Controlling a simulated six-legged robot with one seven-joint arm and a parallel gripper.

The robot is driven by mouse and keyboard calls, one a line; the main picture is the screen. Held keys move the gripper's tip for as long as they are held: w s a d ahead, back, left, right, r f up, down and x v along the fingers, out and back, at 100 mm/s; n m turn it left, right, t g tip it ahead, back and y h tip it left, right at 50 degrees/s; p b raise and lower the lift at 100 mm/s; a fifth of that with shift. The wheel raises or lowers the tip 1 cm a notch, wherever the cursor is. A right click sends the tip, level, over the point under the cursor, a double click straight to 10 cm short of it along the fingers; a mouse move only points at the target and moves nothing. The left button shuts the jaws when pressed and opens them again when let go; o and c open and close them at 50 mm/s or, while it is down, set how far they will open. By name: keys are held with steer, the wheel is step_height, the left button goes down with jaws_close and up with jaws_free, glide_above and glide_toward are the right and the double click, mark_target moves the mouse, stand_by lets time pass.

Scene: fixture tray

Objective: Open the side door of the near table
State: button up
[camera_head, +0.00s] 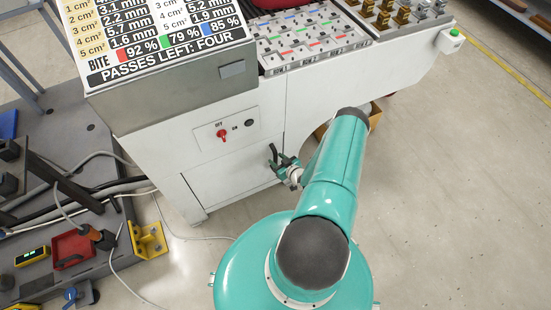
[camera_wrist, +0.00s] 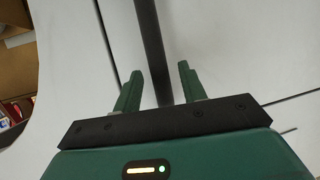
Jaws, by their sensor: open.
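The near table (camera_head: 160,135) is a white cabinet. Its side door (camera_head: 225,190) is a pale panel low on the side facing me and looks closed. A dark bar handle (camera_wrist: 151,45) runs up from between my fingers in the wrist view. My gripper (camera_head: 280,160) is at the right part of the door in the head view, with its dark and teal fingers at the panel. In the wrist view my gripper (camera_wrist: 157,78) is open, with one green finger on each side of the bar. I cannot tell whether either finger touches it.
A red switch (camera_head: 222,134) sits on the panel above the door. A sorting tray (camera_head: 305,35) and a sign (camera_head: 160,30) are on top. At left stands a dark platform (camera_head: 110,235) with cables and a yellow bracket (camera_head: 149,240). The floor at right is clear.

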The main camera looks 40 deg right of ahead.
steer(key=shift+x, duration=0.9)
jaws_close()
steer(key=shift+s, duration=0.15)
